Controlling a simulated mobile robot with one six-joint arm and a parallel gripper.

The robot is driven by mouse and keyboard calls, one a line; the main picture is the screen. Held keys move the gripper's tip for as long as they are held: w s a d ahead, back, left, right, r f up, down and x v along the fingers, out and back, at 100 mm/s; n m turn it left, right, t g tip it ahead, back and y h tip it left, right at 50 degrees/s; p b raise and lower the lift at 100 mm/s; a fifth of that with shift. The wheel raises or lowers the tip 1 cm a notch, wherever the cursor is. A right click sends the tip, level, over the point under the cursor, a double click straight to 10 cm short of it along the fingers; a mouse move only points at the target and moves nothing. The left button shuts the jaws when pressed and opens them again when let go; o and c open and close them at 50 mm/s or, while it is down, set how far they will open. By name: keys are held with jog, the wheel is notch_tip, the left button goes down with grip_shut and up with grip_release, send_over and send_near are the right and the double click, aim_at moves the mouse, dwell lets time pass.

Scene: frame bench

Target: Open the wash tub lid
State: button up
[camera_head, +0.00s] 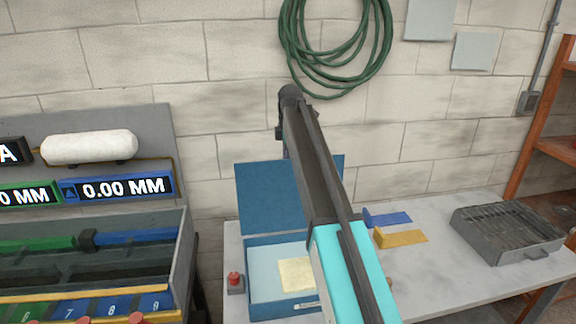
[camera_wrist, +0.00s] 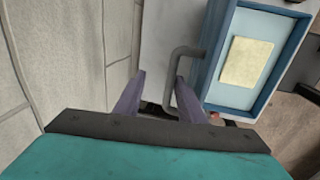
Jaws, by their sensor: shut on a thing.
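The blue wash tub (camera_head: 257,312) stands on the grey bench, with a pale inside. Its blue lid (camera_head: 262,203) stands raised along the tub's back edge, leaning upright, and the tub's mouth is uncovered. My arm crosses in front of the lid's right part and hides some of it. In the wrist view, a bent grey handle (camera_wrist: 176,62) sticks out beside the blue edge. My gripper (camera_wrist: 160,76) is shut on the handle, which shows between its fingers, close to the right one.
A cream pad (camera_head: 296,273) lies in the tub. A red button box (camera_head: 235,284) stands left of it. Blue and yellow brackets (camera_head: 400,238) and a grey slotted tray (camera_head: 508,233) are on the bench (camera_head: 450,280) to the right. A green hose (camera_head: 335,50) hangs on the wall.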

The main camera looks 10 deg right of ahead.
jog(key=s+r+b, duration=0.3)
jog(key=r, duration=1)
jog(key=shift+r, duration=0.25)
